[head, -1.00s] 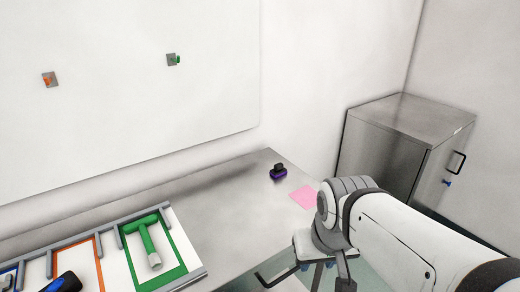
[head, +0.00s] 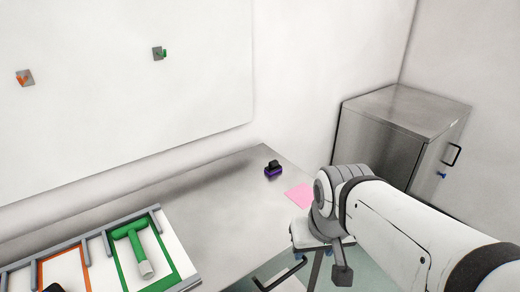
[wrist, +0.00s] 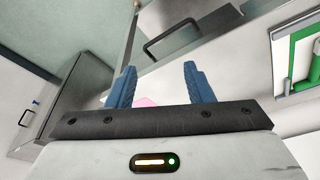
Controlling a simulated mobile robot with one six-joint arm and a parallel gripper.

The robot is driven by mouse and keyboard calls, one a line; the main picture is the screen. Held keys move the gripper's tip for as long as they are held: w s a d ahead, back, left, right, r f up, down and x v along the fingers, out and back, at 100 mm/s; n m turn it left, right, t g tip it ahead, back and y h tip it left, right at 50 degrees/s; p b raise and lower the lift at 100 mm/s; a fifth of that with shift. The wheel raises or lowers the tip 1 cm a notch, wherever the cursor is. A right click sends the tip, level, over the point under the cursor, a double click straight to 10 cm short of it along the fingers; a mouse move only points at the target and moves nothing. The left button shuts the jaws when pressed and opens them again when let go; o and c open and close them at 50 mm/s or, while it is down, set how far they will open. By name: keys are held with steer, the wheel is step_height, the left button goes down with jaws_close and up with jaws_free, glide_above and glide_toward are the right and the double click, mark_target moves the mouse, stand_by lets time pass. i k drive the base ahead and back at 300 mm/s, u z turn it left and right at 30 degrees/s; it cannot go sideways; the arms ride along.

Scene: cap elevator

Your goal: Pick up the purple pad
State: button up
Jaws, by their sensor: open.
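The purple pad (head: 273,172) is a small dark block with a purple base and a black grip on top. It sits on the metal table (head: 215,215) near its far right corner in the head view. I cannot make it out in the wrist view. My gripper (wrist: 158,86) shows in the wrist view with its two blue fingers apart and nothing between them. In the head view my arm reaches in from the right, and its end is beyond the table's right edge, right of and nearer than the pad. My fingers are mostly hidden there.
A pink sheet (head: 300,196) lies between the pad and my arm. A metal cabinet (head: 400,135) stands at the back right. A handle (head: 280,275) juts from the table's front.

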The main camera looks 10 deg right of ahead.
mark_target(274, 168)
steer(key=u, duration=3.25)
steer(key=k, duration=1.45)
steer(key=z, duration=2.25)
steer(key=i, duration=0.85)
steer(key=u, duration=0.05)
